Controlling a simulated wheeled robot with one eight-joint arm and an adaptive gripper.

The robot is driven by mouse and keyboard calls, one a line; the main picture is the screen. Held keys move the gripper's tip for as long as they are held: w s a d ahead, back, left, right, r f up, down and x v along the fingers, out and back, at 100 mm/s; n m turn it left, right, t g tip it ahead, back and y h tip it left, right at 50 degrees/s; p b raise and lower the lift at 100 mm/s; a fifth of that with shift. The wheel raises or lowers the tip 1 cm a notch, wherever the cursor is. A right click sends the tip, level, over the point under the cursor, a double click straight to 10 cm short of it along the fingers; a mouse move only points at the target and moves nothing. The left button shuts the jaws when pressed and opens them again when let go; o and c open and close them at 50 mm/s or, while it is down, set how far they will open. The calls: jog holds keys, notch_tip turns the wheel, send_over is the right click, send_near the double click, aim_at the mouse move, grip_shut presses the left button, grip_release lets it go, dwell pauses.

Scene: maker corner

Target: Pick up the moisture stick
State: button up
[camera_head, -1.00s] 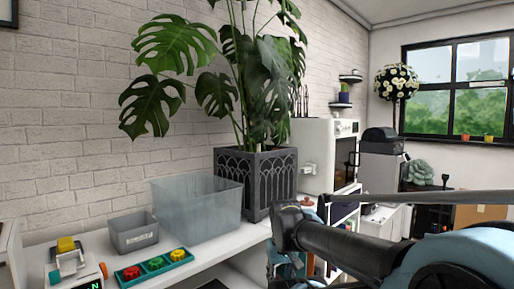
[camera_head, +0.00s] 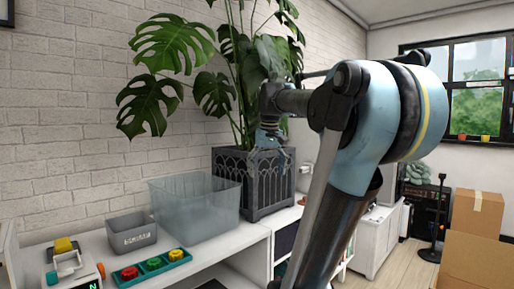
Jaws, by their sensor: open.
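I cannot make out the moisture stick; leaves, the pot's rim or my own arm may hide it. A large monstera plant (camera_head: 215,95) stands in a dark grey patterned square pot (camera_head: 262,188) on the white counter. My gripper (camera_head: 274,152) points down at the pot's upper rim, in front of the plant's stems. It looks small and partly blends with the pot. It is open, with nothing visible in it. I cannot tell whether it touches the pot.
A clear plastic bin (camera_head: 196,207) stands left of the pot, with a small grey bin (camera_head: 132,233) beside it. A teal tray (camera_head: 152,267) holds red, green and yellow knobs. Cardboard boxes (camera_head: 476,214) stand on the floor at right.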

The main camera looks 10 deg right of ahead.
jog(key=w+r+n, duration=0.1)
jog(key=w+r, duration=1.1)
jog(key=r, duration=0.2)
jog(key=w+r+n, duration=0.2)
jog(key=w+r, duration=0.9)
jog(key=r, duration=0.4)
jog(key=f, duration=0.4)
jog(key=w+f, duration=0.1)
jog(key=f, duration=0.7)
jog(key=shift+w+f, duration=0.2)
jog(key=shift+w, duration=0.15)
jog(key=f, duration=0.3)
jog(key=shift+w+d+f, duration=0.25)
jog(key=shift+w+f, duration=0.15)
jog(key=shift+f, duration=0.65)
jog(key=c, duration=1.2)
